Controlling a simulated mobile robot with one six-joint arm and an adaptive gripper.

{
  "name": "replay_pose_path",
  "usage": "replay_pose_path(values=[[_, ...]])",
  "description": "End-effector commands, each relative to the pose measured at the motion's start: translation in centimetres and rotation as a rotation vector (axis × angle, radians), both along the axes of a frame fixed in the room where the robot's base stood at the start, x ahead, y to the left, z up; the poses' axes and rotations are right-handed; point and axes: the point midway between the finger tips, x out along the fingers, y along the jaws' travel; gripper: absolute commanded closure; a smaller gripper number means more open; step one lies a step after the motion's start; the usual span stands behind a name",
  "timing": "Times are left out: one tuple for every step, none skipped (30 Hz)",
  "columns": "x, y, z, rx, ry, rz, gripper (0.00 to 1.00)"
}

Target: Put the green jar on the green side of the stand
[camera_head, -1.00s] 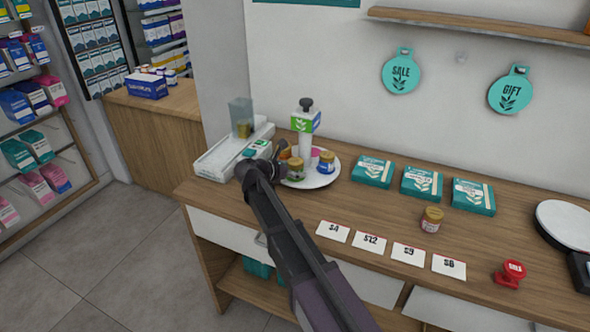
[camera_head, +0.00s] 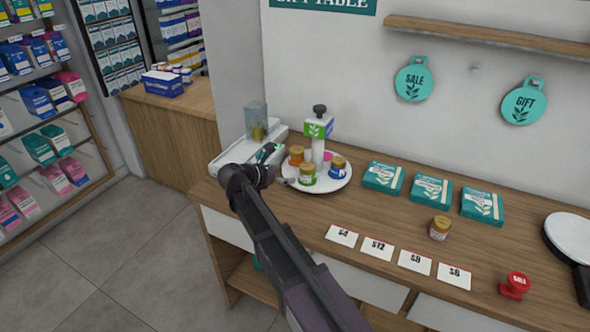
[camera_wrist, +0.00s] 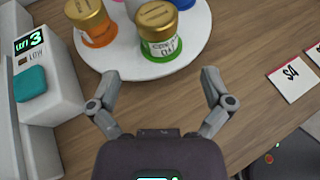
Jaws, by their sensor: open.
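The green jar (camera_head: 307,178), gold-lidded with a green base, stands upright on the white round plate (camera_head: 322,186) of the stand, at its front left. It also shows in the wrist view (camera_wrist: 160,42). The stand's post carries a sign (camera_head: 318,128) with a green face turned to the front. An orange jar (camera_head: 296,156), a blue jar (camera_head: 338,170) and a partly hidden pink item share the plate. My gripper (camera_head: 276,168) is just left of the plate. In the wrist view my gripper (camera_wrist: 160,76) is open and empty, with the green jar beyond its fingertips, apart from them.
A white device (camera_wrist: 52,90) with a green display stands left of the plate, with a clear container (camera_head: 256,113) on it. Teal boxes (camera_head: 431,190), price cards (camera_head: 377,248), a loose jar (camera_head: 440,229) and a red stamp (camera_head: 515,285) are to the right. Bare wood lies between.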

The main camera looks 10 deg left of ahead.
Motion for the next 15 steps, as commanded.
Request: replay_pose_path(values=[[-0.4, 0.5, 0.5, 0.000, 0.000, 0.001, 0.00], [-0.6, 0.7, 0.6, 0.000, 0.000, 0.000, 0.00], [-0.8, 0.9, 0.7, 0.000, 0.000, 0.000, 0.00], [-1.0, 1.0, 0.7, 0.000, 0.000, 0.000, 0.00], [-1.1, 1.2, 0.8, 0.001, -0.001, 0.000, 0.00], [-1.2, 1.3, 0.8, 0.001, -0.001, 0.000, 0.00], [-1.3, 1.4, 0.9, 0.001, -0.001, 0.000, 0.00], [-1.4, 1.5, 0.9, 0.001, -0.001, 0.000, 0.00], [-1.5, 1.6, 0.9, 0.001, -0.001, 0.000, 0.00], [-1.5, 1.6, 0.9, 0.001, -0.001, 0.000, 0.00], [-1.5, 1.6, 0.9, 0.001, -0.001, 0.000, 0.00], [-1.5, 1.6, 0.9, 0.001, -0.001, 0.000, 0.00], [-1.5, 1.6, 0.9, 0.000, 0.000, -0.001, 0.00], [-1.5, 1.6, 0.9, 0.000, 0.000, -0.001, 0.00], [-1.5, 1.6, 0.9, 0.000, 0.000, -0.001, 0.00]])
